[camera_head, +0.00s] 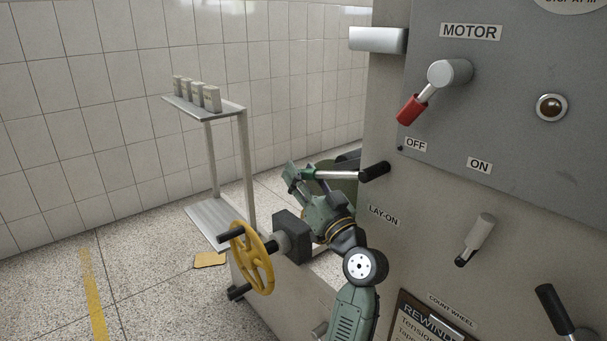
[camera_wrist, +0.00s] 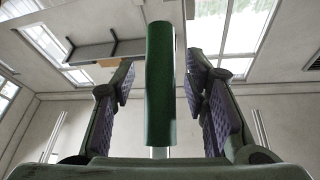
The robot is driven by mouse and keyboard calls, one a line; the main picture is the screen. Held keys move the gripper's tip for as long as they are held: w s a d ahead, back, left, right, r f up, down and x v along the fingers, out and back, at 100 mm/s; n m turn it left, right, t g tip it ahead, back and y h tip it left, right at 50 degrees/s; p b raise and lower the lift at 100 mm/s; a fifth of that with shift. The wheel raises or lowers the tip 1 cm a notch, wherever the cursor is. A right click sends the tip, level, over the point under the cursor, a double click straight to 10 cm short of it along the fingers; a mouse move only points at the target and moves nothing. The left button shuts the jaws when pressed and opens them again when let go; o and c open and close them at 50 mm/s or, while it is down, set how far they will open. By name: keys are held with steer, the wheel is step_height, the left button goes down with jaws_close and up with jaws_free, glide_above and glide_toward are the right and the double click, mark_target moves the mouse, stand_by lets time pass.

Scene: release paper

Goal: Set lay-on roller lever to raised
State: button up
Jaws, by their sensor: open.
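The lay-on roller lever (camera_head: 340,175) sticks out leftward from the machine above the LAY-ON label (camera_head: 383,215). It has a dark hub, a silver rod lying about level, and a green grip at its far end. My gripper (camera_head: 294,178) is at that far end in the head view, which partly hides the grip. In the wrist view the green grip (camera_wrist: 160,85) stands between my two open fingers, with a gap visible on both sides. A bit of silver rod shows below the grip there. The fingers are not closed on it.
A metal stand (camera_head: 243,165) with several small boxes is behind left. The floor at left is mostly clear.

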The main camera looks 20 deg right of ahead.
jaws_close()
stand_by(0.4)
stand_by(0.4)
